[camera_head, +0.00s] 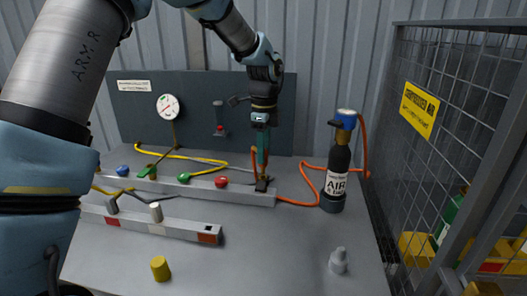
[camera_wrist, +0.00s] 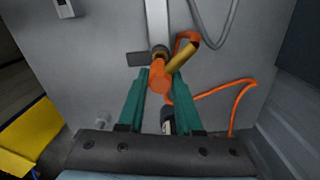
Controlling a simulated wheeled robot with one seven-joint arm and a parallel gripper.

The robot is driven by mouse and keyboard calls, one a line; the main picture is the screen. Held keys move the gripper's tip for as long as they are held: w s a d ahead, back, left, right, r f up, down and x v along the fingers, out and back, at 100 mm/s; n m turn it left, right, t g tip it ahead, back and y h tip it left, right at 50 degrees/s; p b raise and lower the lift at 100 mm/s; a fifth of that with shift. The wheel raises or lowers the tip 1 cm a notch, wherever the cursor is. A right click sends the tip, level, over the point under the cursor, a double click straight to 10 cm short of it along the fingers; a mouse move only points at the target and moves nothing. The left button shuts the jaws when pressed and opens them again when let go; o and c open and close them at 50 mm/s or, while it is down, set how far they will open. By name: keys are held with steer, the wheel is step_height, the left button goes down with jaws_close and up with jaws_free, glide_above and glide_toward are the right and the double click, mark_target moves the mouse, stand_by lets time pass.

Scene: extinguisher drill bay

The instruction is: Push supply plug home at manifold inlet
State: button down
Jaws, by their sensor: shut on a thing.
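The manifold (camera_head: 200,188) is a long grey bar on the bench with coloured knobs along it; its end also shows at the top of the wrist view (camera_wrist: 157,18). My gripper (camera_head: 262,178) is at the manifold's right end, pointing down. In the wrist view, my teal fingers (camera_wrist: 160,80) are shut on the orange supply plug (camera_wrist: 158,74). The plug lines up with a dark and brass fitting (camera_wrist: 158,52) at the manifold's end. I cannot tell how deep it sits. An orange hose (camera_head: 291,202) runs from there to the black air bottle (camera_head: 338,180).
A shorter grey bar (camera_head: 170,221) lies in front. A yellow cap (camera_head: 160,268) and a grey fitting (camera_head: 338,261) stand near the bench's front. A gauge (camera_head: 168,106) is on the back panel. A mesh cage (camera_head: 450,130) borders the right. The front middle is clear.

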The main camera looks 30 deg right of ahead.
mark_target(264, 166)
steer(key=shift+f, duration=0.3)
steer(key=shift+f+b, duration=0.4)
steer(key=shift+f, duration=0.3)
steer(key=shift+f, duration=0.95)
stand_by(1.1)
steer(key=c, duration=0.5)
jaws_free()
